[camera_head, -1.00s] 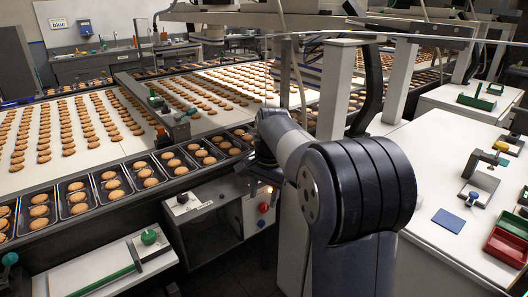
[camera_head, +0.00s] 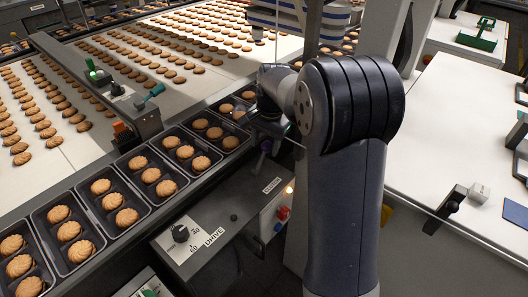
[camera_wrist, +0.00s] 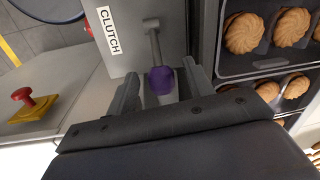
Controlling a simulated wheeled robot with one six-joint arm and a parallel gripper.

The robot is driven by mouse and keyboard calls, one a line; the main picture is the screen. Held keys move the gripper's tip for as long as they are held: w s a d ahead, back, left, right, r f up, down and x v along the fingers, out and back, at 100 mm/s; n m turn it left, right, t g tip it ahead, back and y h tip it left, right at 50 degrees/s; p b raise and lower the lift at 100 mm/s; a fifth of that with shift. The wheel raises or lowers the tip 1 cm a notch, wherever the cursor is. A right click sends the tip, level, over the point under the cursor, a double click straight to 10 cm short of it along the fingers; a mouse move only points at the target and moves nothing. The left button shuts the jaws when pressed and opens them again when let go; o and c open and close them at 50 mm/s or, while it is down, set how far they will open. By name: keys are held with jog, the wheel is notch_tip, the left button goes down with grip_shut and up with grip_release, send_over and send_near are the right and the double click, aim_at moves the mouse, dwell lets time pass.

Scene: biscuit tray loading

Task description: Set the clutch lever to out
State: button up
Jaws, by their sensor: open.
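The clutch lever (camera_wrist: 154,45) shows in the wrist view as a grey rod on a grey panel with a purple knob (camera_wrist: 161,80) at its end. A white CLUTCH label (camera_wrist: 108,30) is beside it. My gripper (camera_wrist: 162,88) is open, with one finger on each side of the knob. I cannot tell whether either finger touches it. In the head view the CLUTCH label (camera_head: 272,186) shows on the machine's side box. My arm and wrist mostly hide the lever there.
A DRIVE dial (camera_head: 181,233) sits on the panel in front. A red knob (camera_head: 283,213) is on the box's side, and a red button on a yellow base (camera_wrist: 25,101) shows in the wrist view. Biscuit trays (camera_head: 119,232) run close beside the lever. A white table (camera_head: 420,150) stands right.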

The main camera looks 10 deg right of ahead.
aim_at(262, 159)
jog(key=shift+a+f, duration=0.15)
jog(key=shift+f, duration=1.65)
jog(key=shift+c, duration=0.5)
grip_shut()
